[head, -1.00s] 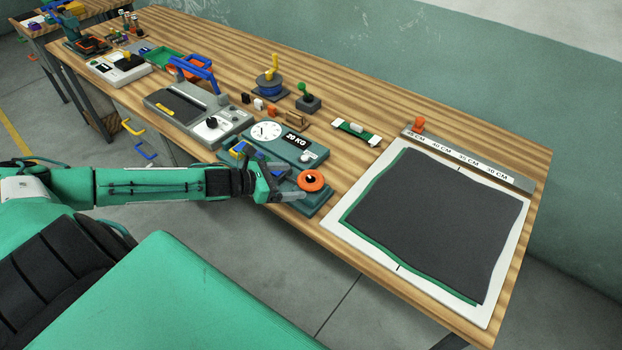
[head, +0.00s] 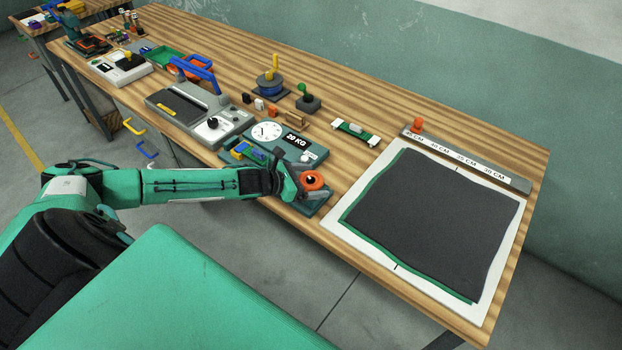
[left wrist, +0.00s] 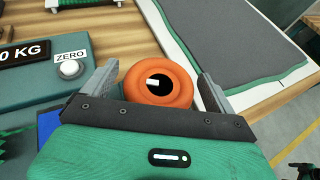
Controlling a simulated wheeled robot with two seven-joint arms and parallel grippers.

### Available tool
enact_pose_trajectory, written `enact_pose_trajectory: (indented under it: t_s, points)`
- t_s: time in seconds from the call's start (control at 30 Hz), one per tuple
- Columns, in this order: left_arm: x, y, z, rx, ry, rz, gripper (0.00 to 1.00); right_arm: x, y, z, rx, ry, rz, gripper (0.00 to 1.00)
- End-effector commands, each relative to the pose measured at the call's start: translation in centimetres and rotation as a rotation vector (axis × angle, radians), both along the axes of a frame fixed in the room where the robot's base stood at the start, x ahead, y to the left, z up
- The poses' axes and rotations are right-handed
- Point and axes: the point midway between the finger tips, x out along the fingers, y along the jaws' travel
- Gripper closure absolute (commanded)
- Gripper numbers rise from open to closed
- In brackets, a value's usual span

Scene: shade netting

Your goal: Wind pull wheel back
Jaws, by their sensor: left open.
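The orange pull wheel (head: 313,180) sits at the right end of the teal tester (head: 310,157), which has a round dial and a "20 KG" display. In the left wrist view the wheel (left wrist: 160,84) shows as an orange ring with a dark centre and a small white mark. My left gripper (head: 306,182) is open at the wheel. In the left wrist view its fingers (left wrist: 157,84) stand on either side of the wheel, with gaps visible. Contact cannot be told lower down. My right gripper is not in view.
A dark netting sheet lies on a white board (head: 486,318) right of the tester. A ruler strip (head: 470,162) runs behind it.

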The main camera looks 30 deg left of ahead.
Motion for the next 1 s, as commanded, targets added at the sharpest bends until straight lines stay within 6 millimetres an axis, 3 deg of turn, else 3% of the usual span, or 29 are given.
enact_pose_trajectory:
  t_s: [0.27,0.4,0.5,1.0]
  points:
    - [0.01,-0.03,-0.07,0.001,0.001,0.000,0.11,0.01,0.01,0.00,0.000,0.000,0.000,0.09]
    - [0.00,-0.03,-0.06,0.001,0.001,0.000,0.39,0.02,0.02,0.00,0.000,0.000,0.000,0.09]
    - [0.00,-0.03,-0.06,0.001,0.001,0.000,0.54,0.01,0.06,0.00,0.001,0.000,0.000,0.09]
    - [-0.09,-0.12,-0.25,-0.003,0.003,0.060,0.54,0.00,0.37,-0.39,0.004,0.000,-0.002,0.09]
